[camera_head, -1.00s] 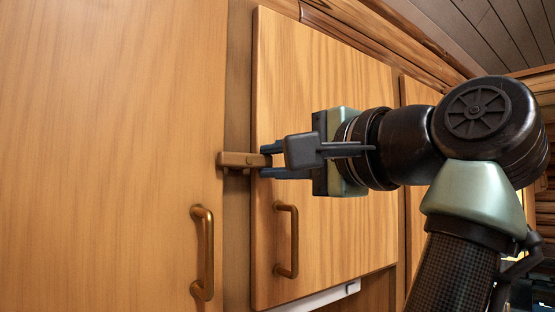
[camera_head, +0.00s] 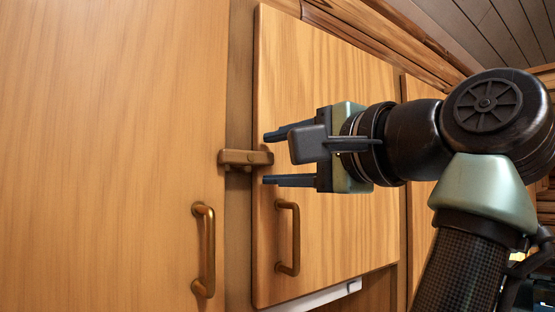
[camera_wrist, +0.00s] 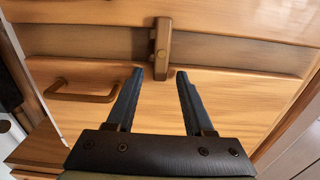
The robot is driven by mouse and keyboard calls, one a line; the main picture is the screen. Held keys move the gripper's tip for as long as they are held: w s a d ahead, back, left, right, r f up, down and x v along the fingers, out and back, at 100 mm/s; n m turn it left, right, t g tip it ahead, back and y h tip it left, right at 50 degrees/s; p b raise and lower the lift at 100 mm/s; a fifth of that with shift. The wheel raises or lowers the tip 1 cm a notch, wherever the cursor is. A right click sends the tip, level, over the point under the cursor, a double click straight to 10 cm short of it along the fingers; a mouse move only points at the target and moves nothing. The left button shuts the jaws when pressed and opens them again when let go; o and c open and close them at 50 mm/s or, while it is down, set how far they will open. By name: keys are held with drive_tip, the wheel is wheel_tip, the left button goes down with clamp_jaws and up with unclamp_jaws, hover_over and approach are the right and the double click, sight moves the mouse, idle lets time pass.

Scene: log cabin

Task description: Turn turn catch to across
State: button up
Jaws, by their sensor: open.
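The turn catch (camera_head: 245,158) is a small brown bar lying horizontally across the gap between two wooden cabinet doors. Its right end reaches over the edge of the right door (camera_head: 330,90). In the wrist view the catch (camera_wrist: 162,48) stands lengthwise ahead, between the lines of the two fingers. My gripper (camera_head: 270,158) is open, with one blue finger above and one below the level of the catch's right end. The gripper (camera_wrist: 158,75) is empty, and its fingertips appear apart from the catch.
The left door (camera_head: 110,130) has a brass handle (camera_head: 205,250). The right door's handle (camera_head: 288,238) is just below my lower finger. A wooden trim runs above the doors. A white edge (camera_head: 320,295) shows beneath the right door.

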drive_tip(key=b+v, duration=0.6)
drive_tip(key=v, duration=0.6)
drive_tip(key=shift+s, duration=0.2)
drive_tip(key=shift+d, duration=0.1)
drive_tip(key=w+f+n+t+h+b, duration=0.3)
drive_tip(key=w+f+t+h+b, duration=0.35)
drive_tip(key=f, duration=0.55)
drive_tip(key=s+a+f+n+t+h+b, duration=0.1)
drive_tip(key=s+a+f+n+t+h, duration=0.2)
drive_tip(key=s+a+f+n+t, duration=0.3)
drive_tip(key=s+a+n, duration=0.2)
drive_tip(key=s+a, duration=0.1)
drive_tip(key=s, duration=0.2)
drive_tip(key=shift+a+f, duration=0.25)
drive_tip(key=shift+s+h, duration=0.1)
drive_tip(key=shift+h, duration=0.15)
